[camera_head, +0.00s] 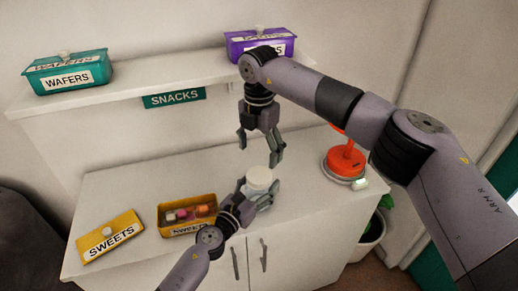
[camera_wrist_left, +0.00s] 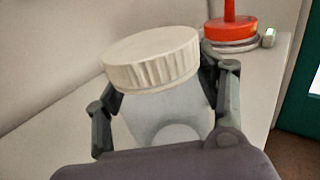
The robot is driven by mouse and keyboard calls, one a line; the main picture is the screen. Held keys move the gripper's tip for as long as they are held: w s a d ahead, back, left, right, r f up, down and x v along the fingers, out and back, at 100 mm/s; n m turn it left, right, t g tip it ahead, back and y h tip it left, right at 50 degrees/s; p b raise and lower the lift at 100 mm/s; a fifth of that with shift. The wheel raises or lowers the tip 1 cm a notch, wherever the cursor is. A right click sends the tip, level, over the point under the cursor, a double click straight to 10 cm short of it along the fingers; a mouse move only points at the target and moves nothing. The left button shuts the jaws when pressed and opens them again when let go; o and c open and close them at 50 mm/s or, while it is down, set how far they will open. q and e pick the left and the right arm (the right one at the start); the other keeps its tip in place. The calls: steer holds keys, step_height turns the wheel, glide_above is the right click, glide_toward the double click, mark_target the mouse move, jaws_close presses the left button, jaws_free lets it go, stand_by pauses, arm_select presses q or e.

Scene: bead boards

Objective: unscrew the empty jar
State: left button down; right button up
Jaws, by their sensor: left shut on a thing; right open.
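In the head view the white lid (camera_head: 259,176) shows, with most of the jar hidden by my gripper. My left gripper (camera_head: 258,194) is shut on the jar's body, its fingers on both sides below the lid. My right gripper (camera_head: 260,156) is open above the lid, pointing down, its fingers apart and empty.
An open yellow SWEETS box (camera_head: 190,231) with several sweets stands left of the jar; its lid (camera_head: 110,238) lies further left. A red object on a round base (camera_head: 343,164) stands at the right. A shelf (camera_head: 150,87) above holds a teal WAFERS box (camera_head: 68,75) and a purple box (camera_head: 258,44).

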mark_target(259, 175)
steer(key=m, duration=0.6)
steer(key=shift+m, duration=0.4)
steer(key=m, duration=0.4)
steer(key=shift+m, duration=0.3)
steer(key=shift+f, duration=4.05)
steer(key=shift+c, duration=0.5)
